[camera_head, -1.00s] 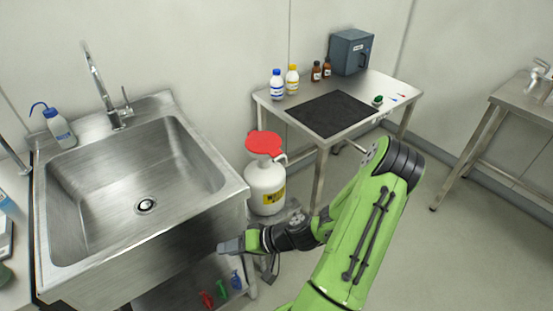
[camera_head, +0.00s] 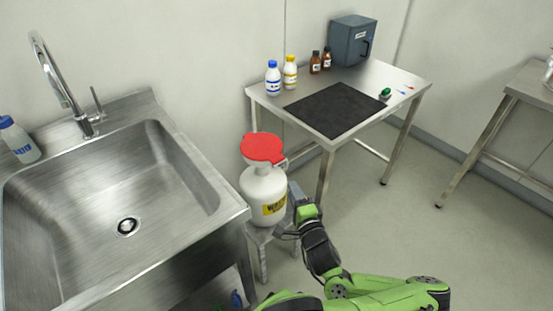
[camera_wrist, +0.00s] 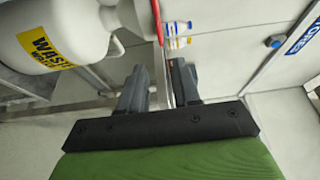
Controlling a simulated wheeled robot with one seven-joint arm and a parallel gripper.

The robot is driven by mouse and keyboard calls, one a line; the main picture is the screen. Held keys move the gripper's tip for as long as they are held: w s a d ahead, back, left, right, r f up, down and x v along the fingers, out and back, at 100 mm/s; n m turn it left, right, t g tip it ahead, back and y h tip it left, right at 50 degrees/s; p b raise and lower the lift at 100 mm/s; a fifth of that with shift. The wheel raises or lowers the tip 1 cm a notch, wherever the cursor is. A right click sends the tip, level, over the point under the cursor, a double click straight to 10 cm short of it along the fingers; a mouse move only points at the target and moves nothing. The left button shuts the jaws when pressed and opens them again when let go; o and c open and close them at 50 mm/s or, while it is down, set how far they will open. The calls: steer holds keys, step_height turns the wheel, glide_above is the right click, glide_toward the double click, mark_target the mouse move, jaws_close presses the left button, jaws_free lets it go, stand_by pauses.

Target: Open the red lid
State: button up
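The red lid (camera_head: 263,149) lies flat and closed on top of a white waste container (camera_head: 262,190) with a yellow label, standing on a low stool between sink and table. In the wrist view the lid shows edge-on as a thin red strip (camera_wrist: 156,20) at the top, and the container (camera_wrist: 38,38) fills the upper left. My gripper (camera_head: 291,208) is at the right of the container, lower than the lid and apart from it. In the wrist view its two fingers (camera_wrist: 160,68) stand apart with nothing held between them.
A steel sink (camera_head: 195,225) stands left of the container. A steel table (camera_head: 395,76) behind carries a black mat (camera_head: 335,108), several bottles and a blue-grey box (camera_head: 352,42). Another table (camera_head: 530,85) is at the right. The floor (camera_head: 400,235) between is clear.

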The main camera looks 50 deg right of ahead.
mark_target(278, 160)
steer(key=b+x, duration=0.2)
steer(key=x, duration=1.3)
steer(key=shift+w+a+f, duration=0.1)
steer(key=shift+w+a, duration=0.05)
jaws_close()
stand_by(0.6)
